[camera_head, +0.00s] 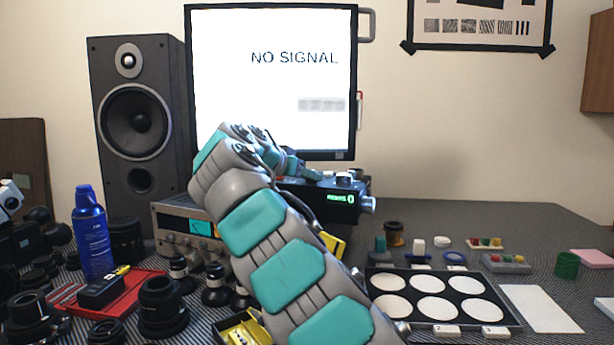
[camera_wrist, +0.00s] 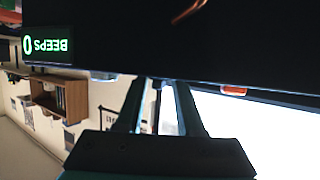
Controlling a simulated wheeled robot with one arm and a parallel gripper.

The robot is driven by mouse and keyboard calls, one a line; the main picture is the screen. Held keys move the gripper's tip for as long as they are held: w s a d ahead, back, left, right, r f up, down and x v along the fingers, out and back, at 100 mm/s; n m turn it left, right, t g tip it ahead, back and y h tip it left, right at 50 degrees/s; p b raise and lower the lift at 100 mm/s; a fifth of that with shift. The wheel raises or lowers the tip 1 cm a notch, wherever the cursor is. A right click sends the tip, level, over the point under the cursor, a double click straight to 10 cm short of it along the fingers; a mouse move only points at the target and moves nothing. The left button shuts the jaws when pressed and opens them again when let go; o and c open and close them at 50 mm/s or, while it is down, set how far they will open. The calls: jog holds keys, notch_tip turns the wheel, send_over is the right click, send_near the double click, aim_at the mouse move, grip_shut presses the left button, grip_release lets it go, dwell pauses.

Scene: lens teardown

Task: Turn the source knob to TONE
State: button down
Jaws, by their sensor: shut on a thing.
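The black sound box (camera_head: 318,200) stands behind my arm, below the screen. Its green display (camera_head: 341,197) is small in the head view. In the wrist view the display (camera_wrist: 45,45) is upside down and reads BEEPS and 0. In the head view my wrist and arm hide much of the box's left part.
A screen (camera_head: 270,110) reading NO SIGNAL stands behind my wrist. A speaker (camera_head: 135,150) is at left, with a blue spray can (camera_head: 90,235) and several lenses in front. A black tray (camera_head: 455,320) with white discs lies at right. Bare desk shows at the back right.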

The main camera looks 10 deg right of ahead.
jog(key=c, duration=0.5)
grip_release()
jog(key=v, duration=0.7)
jog(key=shift+s+a, duration=0.25)
jog(key=shift+a, duration=0.1)
jog(key=shift+d+r, duration=0.1)
